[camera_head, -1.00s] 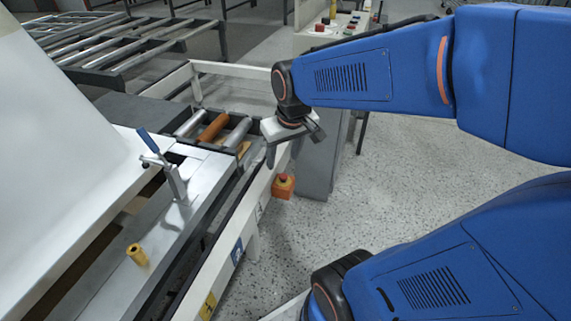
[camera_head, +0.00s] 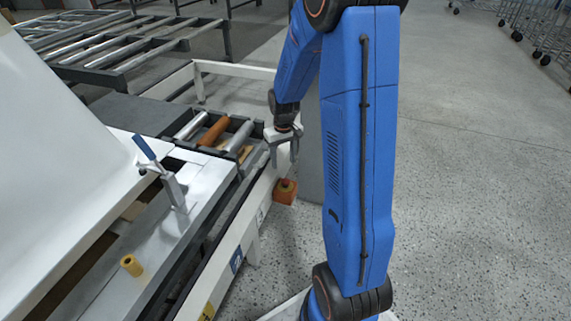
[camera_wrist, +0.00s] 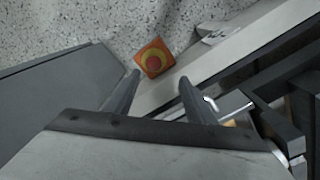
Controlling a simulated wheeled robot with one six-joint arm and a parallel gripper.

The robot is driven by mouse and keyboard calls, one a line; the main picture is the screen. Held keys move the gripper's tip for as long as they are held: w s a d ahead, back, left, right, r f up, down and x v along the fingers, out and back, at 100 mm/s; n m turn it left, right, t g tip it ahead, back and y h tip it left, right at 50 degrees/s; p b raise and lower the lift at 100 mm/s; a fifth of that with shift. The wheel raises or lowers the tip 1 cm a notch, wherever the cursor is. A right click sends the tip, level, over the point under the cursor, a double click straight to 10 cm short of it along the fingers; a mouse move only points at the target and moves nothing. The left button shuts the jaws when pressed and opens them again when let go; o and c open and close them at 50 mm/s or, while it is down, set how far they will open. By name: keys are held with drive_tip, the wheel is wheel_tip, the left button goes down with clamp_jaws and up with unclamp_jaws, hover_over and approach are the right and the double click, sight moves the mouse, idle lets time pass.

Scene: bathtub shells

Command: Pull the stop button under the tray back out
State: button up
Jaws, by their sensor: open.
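The stop button is a red mushroom head (camera_head: 286,183) on an orange box (camera_head: 284,194), fixed at the outer side of the white frame (camera_head: 262,205). In the wrist view the box is orange with a red head (camera_wrist: 154,62) ringed in yellow. My gripper (camera_head: 283,162) points down above the button, with its fingers apart and nothing between them. In the wrist view its fingertips (camera_wrist: 159,76) show below and to either side of the box in the picture. They look apart from the button. The roller tray (camera_head: 208,128) is just left of the gripper.
A blue-handled clamp (camera_head: 160,170) and a yellow cylinder (camera_head: 131,265) stand on the metal rail to the left. A grey cabinet (camera_head: 311,150) is right behind the gripper. Speckled floor (camera_head: 285,245) is open in front of the frame.

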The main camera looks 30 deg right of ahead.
hover_over(286, 180)
wheel_tip(286, 180, down, 4)
drive_tip(key=shift+a+f, duration=0.1)
drive_tip(key=shift+f, duration=3.95)
drive_tip(key=c, duration=1.1)
drive_tip(key=shift+r, duration=0.35)
drive_tip(key=o, duration=1.1)
